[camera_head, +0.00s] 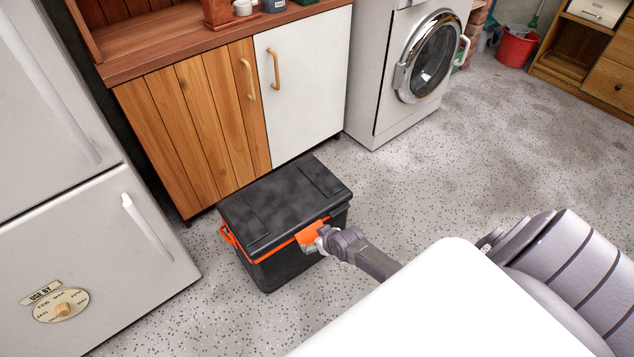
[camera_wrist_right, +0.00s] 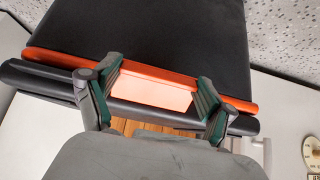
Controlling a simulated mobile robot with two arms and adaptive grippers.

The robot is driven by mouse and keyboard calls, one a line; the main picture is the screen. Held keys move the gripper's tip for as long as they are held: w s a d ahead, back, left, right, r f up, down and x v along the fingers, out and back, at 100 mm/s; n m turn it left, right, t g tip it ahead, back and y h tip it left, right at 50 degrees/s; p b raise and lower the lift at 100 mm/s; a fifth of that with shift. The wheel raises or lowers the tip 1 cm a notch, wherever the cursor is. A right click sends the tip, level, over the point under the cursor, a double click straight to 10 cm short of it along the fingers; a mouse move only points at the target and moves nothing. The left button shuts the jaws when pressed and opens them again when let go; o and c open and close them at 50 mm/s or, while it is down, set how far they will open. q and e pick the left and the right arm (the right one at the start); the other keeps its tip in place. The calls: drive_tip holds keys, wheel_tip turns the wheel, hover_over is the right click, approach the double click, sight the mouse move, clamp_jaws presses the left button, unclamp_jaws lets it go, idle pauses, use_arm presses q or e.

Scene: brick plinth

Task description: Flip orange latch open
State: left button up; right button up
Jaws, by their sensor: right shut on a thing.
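A black box (camera_head: 283,200) with a dark lid and an orange band stands on the speckled floor in the head view. Its orange latch (camera_head: 307,233) is on the side facing my right arm. In the right wrist view the latch (camera_wrist_right: 150,90) is a flat orange plate on the black box (camera_wrist_right: 140,30). My right gripper (camera_head: 326,239) is at the latch, and in the wrist view its two fingers (camera_wrist_right: 155,88) sit at the plate's left and right sides, shut on it. The lid looks closed. My left gripper is out of view.
A white fridge (camera_head: 80,200) stands left of the box. A wood-and-white cabinet (camera_head: 190,120) is close behind it. A washing machine (camera_head: 405,75) and a red bucket (camera_head: 516,47) are farther back. The floor right of the box is clear.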

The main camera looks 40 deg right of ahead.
drive_tip(key=shift+r+g+p, duration=0.5)
drive_tip(key=shift+g+p, duration=0.3)
drive_tip(key=shift+p, duration=0.2)
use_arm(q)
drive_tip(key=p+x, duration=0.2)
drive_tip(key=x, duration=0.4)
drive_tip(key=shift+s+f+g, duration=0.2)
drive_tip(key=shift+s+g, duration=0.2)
use_arm(e)
drive_tip(key=shift+r+g, duration=0.3)
drive_tip(key=shift+g, duration=0.8)
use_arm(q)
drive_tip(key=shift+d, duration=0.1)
use_arm(e)
drive_tip(key=shift+s, duration=0.1)
drive_tip(key=o, duration=1)
drive_tip(key=shift+r, duration=0.1)
drive_tip(key=v, duration=1.2)
drive_tip(key=shift+a, duration=0.1)
